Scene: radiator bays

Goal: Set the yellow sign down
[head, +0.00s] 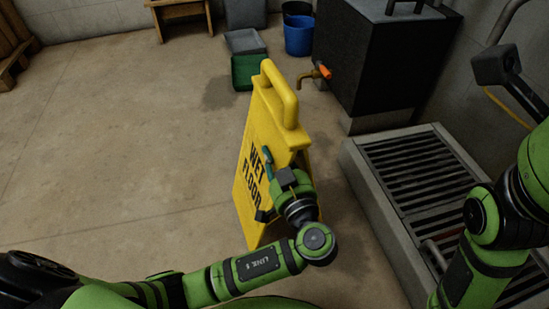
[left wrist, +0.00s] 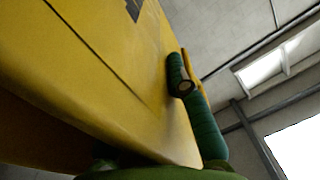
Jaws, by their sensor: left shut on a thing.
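The yellow sign (head: 264,137) stands roughly upright in the middle of the head view, with a loop handle at its top and the words WET FLOOR on its face. My left gripper (head: 268,182) is shut on the sign's right edge, below the handle. In the left wrist view the sign (left wrist: 100,70) fills the left side, with the green fingers (left wrist: 190,100) against its edge. My left forearm crosses near the sign's foot, and I cannot tell whether the sign touches the floor. My right arm shows at the right edge, its gripper out of sight.
A slatted metal grate (head: 415,170) on a raised curb lies to the right. Behind it stands a dark tank (head: 385,60) with an orange-handled tap (head: 318,74). Green (head: 248,72) and blue (head: 299,36) containers stand at the back. The floor (head: 120,140) to the left is clear.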

